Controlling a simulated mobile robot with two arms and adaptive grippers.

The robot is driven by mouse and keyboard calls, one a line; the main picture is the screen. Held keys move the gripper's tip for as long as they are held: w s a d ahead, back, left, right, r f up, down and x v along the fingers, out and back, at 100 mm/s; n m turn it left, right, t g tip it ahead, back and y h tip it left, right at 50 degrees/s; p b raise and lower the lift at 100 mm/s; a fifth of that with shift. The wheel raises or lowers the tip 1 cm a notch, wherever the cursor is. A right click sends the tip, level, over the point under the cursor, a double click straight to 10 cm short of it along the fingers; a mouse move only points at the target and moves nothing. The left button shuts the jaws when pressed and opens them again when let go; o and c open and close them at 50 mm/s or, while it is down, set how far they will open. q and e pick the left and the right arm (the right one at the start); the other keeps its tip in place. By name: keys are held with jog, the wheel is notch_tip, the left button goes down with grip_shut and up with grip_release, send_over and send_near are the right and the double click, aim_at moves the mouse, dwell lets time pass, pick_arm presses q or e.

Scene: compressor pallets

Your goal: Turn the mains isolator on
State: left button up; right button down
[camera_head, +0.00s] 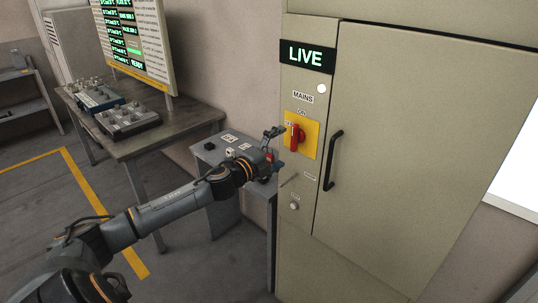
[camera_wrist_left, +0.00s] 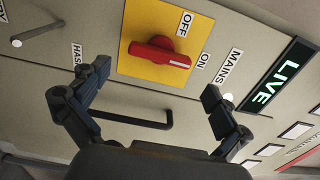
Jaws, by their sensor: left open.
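The mains isolator is a red rotary handle (camera_head: 295,136) on a yellow plate (camera_head: 313,138) on the beige cabinet. In the left wrist view the red handle (camera_wrist_left: 160,56) has its white-marked end toward the ON label (camera_wrist_left: 204,60), and the OFF label (camera_wrist_left: 185,22) lies to one side. A LIVE sign (camera_head: 306,56) glows green above; it also shows in the wrist view (camera_wrist_left: 277,77). My left gripper (camera_head: 277,149) is open and empty in front of the plate, its fingers (camera_wrist_left: 156,82) spread wide and apart from the handle. My right gripper is out of view.
A black door handle (camera_head: 332,160) stands out to the right of the isolator.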

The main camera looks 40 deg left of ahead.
pick_arm(q)
jog(key=shift+s+a, duration=0.15)
jog(key=shift+s, duration=2.45)
jog(key=shift+f, duration=0.1)
